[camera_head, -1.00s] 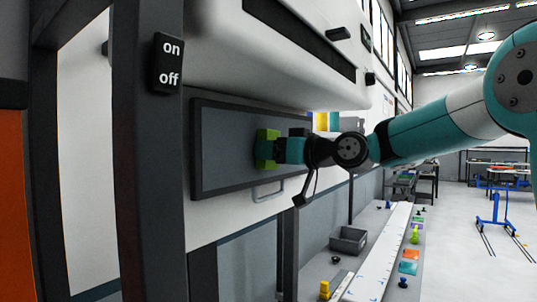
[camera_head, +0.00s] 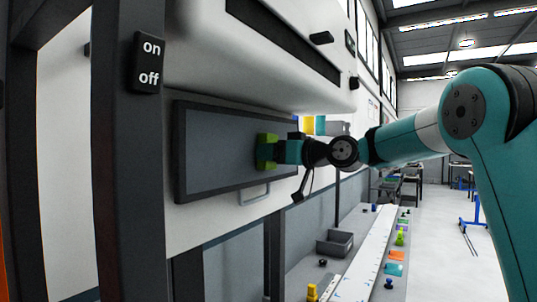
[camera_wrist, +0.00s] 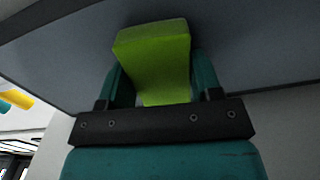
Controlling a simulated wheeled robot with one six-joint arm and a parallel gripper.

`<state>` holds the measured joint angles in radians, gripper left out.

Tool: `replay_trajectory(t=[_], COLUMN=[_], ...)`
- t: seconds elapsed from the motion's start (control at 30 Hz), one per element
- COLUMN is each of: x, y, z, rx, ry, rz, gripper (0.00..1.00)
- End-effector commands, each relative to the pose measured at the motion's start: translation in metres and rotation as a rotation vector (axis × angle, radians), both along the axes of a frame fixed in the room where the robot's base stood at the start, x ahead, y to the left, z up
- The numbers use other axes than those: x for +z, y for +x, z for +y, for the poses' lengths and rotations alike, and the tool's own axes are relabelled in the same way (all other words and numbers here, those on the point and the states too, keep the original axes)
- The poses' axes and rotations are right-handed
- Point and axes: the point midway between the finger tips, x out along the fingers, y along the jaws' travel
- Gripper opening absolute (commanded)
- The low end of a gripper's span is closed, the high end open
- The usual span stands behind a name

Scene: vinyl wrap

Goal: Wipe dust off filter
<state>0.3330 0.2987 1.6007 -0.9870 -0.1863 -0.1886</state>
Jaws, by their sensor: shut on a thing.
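The filter (camera_head: 215,155) is a grey rectangular panel in a dark frame on the white machine's side, left of centre in the head view. My gripper (camera_head: 272,151) is shut on a green sponge (camera_head: 266,140) at the panel's right part. In the wrist view the sponge (camera_wrist: 153,50) sits between the two teal fingers, close against the grey filter surface (camera_wrist: 245,45). The sponge appears to touch the panel, but the contact face is hidden. I cannot make out dust on the panel.
A black on/off switch (camera_head: 148,63) is on the dark post at left. The white machine housing (camera_head: 250,75) overhangs the filter, and a metal handle (camera_head: 255,194) sits below it. A grey bin (camera_head: 335,243) and a long white strip (camera_head: 378,245) lie lower right.

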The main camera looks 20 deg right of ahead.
Motion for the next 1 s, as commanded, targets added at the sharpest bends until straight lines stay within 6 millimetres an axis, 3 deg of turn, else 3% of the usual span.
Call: replay_trajectory(t=[0.8,1.0], x=[0.0,-0.002], y=[0.035,0.037], z=[-0.046,-0.048], rx=[-0.002,-0.001], ry=[0.0,0.0], rz=[0.002,0.0], gripper=[0.4,0.4])
